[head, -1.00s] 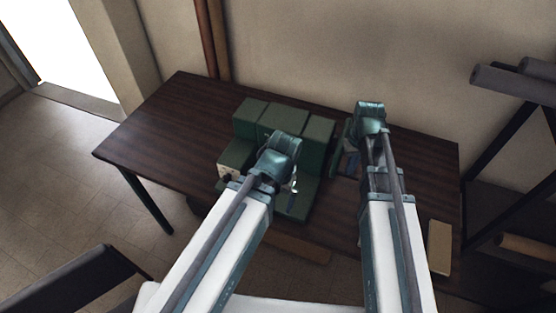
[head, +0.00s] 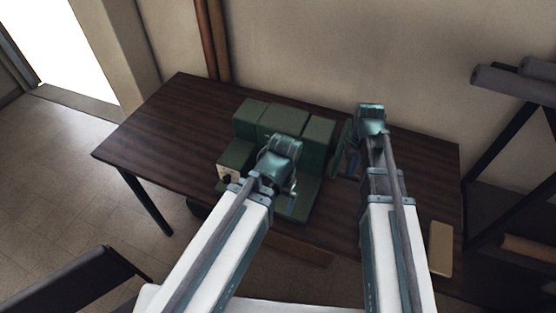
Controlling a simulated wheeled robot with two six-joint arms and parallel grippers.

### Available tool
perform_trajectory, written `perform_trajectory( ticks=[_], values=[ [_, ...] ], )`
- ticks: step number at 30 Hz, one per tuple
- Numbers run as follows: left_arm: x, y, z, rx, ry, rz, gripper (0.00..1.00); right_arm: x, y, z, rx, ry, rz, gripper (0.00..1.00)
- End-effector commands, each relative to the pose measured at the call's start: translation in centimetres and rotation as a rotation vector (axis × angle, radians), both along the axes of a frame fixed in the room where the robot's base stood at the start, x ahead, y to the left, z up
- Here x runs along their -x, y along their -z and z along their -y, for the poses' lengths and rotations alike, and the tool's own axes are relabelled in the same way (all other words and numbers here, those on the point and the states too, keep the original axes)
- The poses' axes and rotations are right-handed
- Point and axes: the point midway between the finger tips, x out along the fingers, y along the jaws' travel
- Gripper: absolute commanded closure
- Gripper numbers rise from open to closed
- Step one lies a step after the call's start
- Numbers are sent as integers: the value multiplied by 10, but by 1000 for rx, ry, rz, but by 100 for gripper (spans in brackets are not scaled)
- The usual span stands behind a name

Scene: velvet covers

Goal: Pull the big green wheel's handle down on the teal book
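A green machine (head: 265,118) with a blocky body stands on the dark table. The big green wheel (head: 342,148) shows nearly edge-on at the machine's right side; I cannot make out its handle. My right gripper (head: 353,166) is by the wheel's right side, its fingers pointing down and mostly hidden by its own wrist; I cannot tell whether it touches or grips anything. My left gripper (head: 292,191) is over the front of the machine, its fingers largely hidden by its wrist. I cannot make out the teal book; the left arm covers part of the machine's bed.
The dark wooden table (head: 160,125) is clear to the left of the machine. A tan block (head: 440,248) lies at the table's right front. A rack with rolls (head: 510,82) stands at the right, and the wall is close behind the table.

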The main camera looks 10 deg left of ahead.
Motion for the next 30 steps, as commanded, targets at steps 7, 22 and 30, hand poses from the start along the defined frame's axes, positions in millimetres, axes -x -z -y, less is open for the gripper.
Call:
perform_trajectory(
  ticks=[7, 22, 30],
  values=[
    [0, -31, 0, 0, -1, 0, 0, -1, -31, 0, 0, 0, 3, 100],
    [0, -85, 0, 3, -13, 0, 0, -1, -85, 0, 1, 0, 1, 100],
    [0, -86, 0, 3, -14, 1, 0, -1, -86, 0, 1, 0, 1, 100]
  ],
)
